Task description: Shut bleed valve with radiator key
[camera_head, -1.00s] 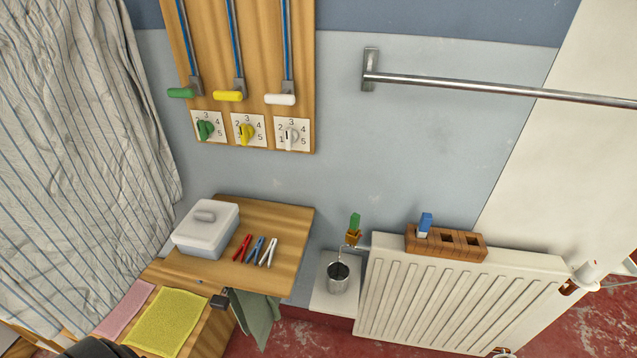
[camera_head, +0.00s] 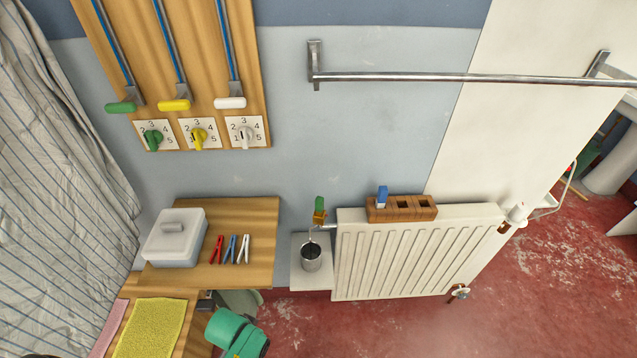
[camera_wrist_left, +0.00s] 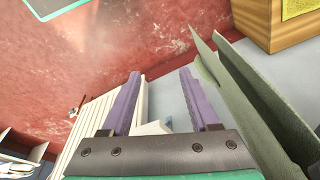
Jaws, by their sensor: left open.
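The white radiator (camera_head: 420,255) hangs low on the wall. At its upper left corner is a brass bleed valve (camera_head: 320,217) with a green piece (camera_head: 320,203) standing upright on it. I cannot tell whether the green piece is a key. A thin stream seems to run from the valve into a metal cup (camera_head: 311,257). A blue-topped piece (camera_head: 382,196) stands in the left slot of a wooden block on the radiator. My left gripper (camera_wrist_left: 160,73) is open and empty in the left wrist view, its purple fingers apart. My right gripper is not in view.
A wooden shelf (camera_head: 258,215) holds a white box (camera_head: 174,237) and red, blue and white pegs. A metal rail (camera_head: 450,78) crosses the wall. The red floor (camera_head: 540,300) at right is open.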

